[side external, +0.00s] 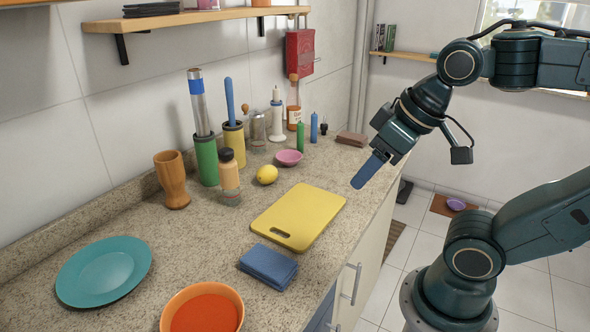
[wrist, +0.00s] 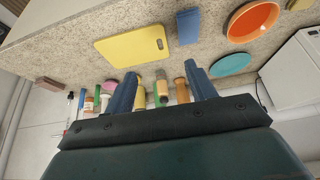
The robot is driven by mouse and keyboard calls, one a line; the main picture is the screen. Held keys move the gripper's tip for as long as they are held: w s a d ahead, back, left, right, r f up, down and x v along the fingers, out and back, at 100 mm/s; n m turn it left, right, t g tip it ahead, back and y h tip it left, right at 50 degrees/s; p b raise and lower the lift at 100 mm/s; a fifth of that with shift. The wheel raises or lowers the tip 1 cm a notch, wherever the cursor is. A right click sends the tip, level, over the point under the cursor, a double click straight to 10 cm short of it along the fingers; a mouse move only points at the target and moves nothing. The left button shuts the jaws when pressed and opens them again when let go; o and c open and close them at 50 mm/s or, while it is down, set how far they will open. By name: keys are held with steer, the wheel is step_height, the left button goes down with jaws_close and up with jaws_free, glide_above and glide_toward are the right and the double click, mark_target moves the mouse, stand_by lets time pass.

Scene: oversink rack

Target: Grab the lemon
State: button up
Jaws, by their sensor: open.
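The lemon (side external: 267,174) is small and yellow. It lies on the speckled countertop in the side view, between the pink bowl (side external: 289,158) and a jar with a dark lid (side external: 229,176), left of the yellow cutting board (side external: 298,216). My gripper (side external: 368,172) is raised to the right of the lemon, near the counter's front edge and well apart from it. In the wrist view its two blue fingers (wrist: 160,70) are spread with nothing between their tips. I cannot clearly make out the lemon there; the left finger may hide it.
A wooden vase (side external: 172,180), green and yellow canisters, and several bottles line the wall behind the lemon. A teal plate (side external: 103,271), an orange bowl (side external: 202,290) and a folded blue cloth (side external: 268,265) lie nearer. A shelf (side external: 195,18) hangs above.

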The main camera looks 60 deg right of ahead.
steer(key=w+d+r+m, duration=0.2)
steer(key=w+m, duration=0.3)
steer(key=w, duration=0.4)
steer(key=m+g, duration=0.2)
steer(key=m, duration=1.2)
glide_above(269, 168)
steer(key=s, duration=0.4)
step_height(269, 168, down, 11)
steer(key=shift+x, duration=4.5)
steer(key=shift+w, duration=0.1)
steer(key=shift+x, duration=2.6)
